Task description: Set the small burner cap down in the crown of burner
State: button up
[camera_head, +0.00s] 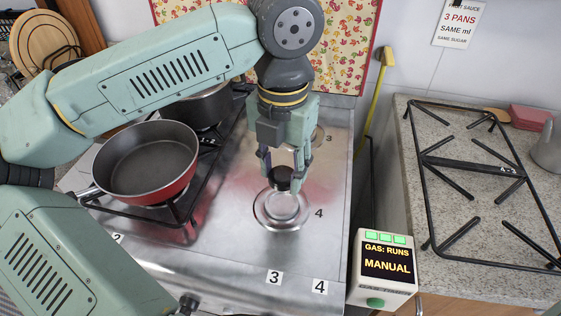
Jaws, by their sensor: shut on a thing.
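My gripper (282,170) points down over the right part of the steel cooktop (235,228). It is shut on the small burner cap (281,181), a dark round piece between its fingertips. The cap appears just above the far part of the bare round burner (281,210) beside the label 4. The burner's near rim and pale centre show; the cap and fingers cover part of its far side. I cannot tell the exact gap between cap and burner crown.
A red frying pan (145,163) and a dark pot (200,106) stand on the black grate (180,207) at left. A gas timer box (384,268) reads "GAS: RUNS MANUAL". A loose grate (470,165) lies on the right counter. The cooktop's front right is clear.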

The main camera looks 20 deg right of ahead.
jog(key=shift+f+b, duration=0.15)
jog(key=shift+b, duration=0.15)
jog(key=b, duration=0.5)
send_over(282, 204)
jog(key=shift+f, duration=2.45)
jog(key=shift+f+b, duration=0.6)
jog(key=shift+b, duration=0.2)
jog(key=o, duration=1.2)
jog(key=o, duration=0.5)
jog(key=shift+r, duration=0.1)
